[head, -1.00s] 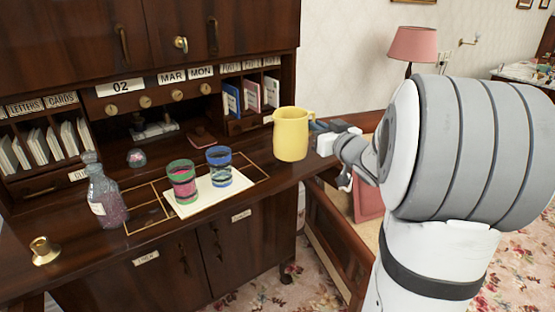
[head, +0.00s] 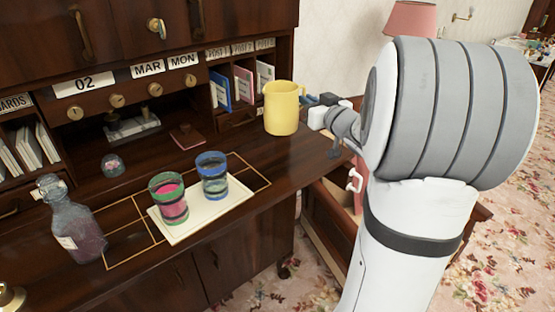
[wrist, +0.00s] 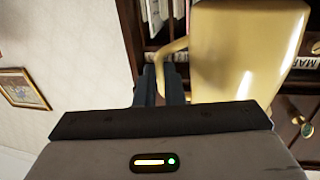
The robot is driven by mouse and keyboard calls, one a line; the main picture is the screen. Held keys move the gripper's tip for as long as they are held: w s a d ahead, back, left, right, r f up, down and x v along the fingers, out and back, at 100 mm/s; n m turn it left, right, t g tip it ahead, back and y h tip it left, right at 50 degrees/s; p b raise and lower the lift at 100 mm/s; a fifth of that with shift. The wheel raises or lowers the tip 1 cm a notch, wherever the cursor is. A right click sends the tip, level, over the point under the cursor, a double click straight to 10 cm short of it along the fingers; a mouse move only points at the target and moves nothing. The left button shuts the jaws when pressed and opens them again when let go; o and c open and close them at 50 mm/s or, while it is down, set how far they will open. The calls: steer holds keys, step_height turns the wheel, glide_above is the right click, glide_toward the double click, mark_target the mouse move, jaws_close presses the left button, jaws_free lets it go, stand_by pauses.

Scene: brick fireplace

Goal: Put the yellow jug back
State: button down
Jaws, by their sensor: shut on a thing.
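The yellow jug (head: 282,108) is upright at the right end of the dark wooden desk (head: 262,152), beside the pigeonholes. I cannot tell whether its base touches the desk top. My gripper (head: 318,108) is to the right of the jug and shut on its handle side. In the wrist view, the jug (wrist: 245,45) fills the upper right, and its curved handle (wrist: 172,48) runs down to my gripper's dark fingers (wrist: 162,88). The exact grip on the handle is partly hidden.
A cream tray (head: 206,217) holds a pink-and-green glass (head: 169,200) and a blue-banded glass (head: 212,177). A glass bottle (head: 72,220) stands at left. Gold lines mark areas on the desk. A pink lamp (head: 410,18) stands behind my arm. Bare desk lies in front of the jug.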

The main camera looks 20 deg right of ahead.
steer(key=f, duration=1)
steer(key=shift+a, duration=0.3)
steer(key=shift+b, duration=0.3)
steer(key=shift+w+f, duration=0.1)
steer(key=shift+f, duration=0.1)
steer(key=c, duration=1.5)
jaws_free()
steer(key=shift+c, duration=0.2)
steer(key=shift+r, duration=0.1)
